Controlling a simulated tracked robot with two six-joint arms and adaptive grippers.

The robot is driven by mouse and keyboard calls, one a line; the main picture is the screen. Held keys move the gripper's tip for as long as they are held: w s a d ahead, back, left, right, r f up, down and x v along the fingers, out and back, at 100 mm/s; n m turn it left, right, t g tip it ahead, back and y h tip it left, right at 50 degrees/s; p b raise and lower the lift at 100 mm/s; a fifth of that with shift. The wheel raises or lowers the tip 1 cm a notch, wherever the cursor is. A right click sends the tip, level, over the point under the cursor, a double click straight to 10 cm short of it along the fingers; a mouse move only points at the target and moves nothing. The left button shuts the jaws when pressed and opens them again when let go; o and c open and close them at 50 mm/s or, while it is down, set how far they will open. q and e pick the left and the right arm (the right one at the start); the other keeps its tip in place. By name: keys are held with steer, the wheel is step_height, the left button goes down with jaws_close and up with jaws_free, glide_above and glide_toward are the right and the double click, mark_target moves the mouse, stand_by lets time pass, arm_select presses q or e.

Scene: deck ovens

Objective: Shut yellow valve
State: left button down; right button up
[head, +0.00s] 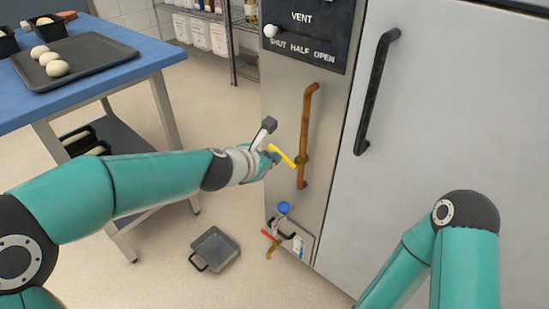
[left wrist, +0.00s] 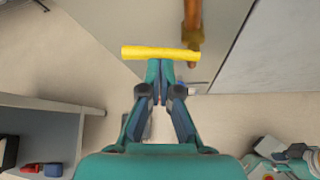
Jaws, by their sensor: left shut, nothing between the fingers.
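The yellow valve handle (head: 283,156) is a short bar beside a vertical copper pipe (head: 307,120) on the oven's side panel. In the head view it slants from upper left down to the brass valve body (head: 302,161). In the left wrist view the yellow handle (left wrist: 160,53) lies crosswise just beyond my fingertips, left of the pipe (left wrist: 193,30). My left gripper (head: 272,158) is shut and empty, its tips right by the handle; I cannot tell whether they touch. The fingers also show in the left wrist view (left wrist: 160,68).
Below the valve are a blue knob (head: 284,208) and a red-handled tap (head: 270,237). A dark pan (head: 215,249) lies on the floor. A blue table (head: 150,50) with a dough tray stands left. The oven door's black handle (head: 376,90) juts out at right.

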arm_select(q)
steer(key=p+v, duration=0.3)
steer(key=v, duration=0.9)
steer(key=shift+a, duration=0.15)
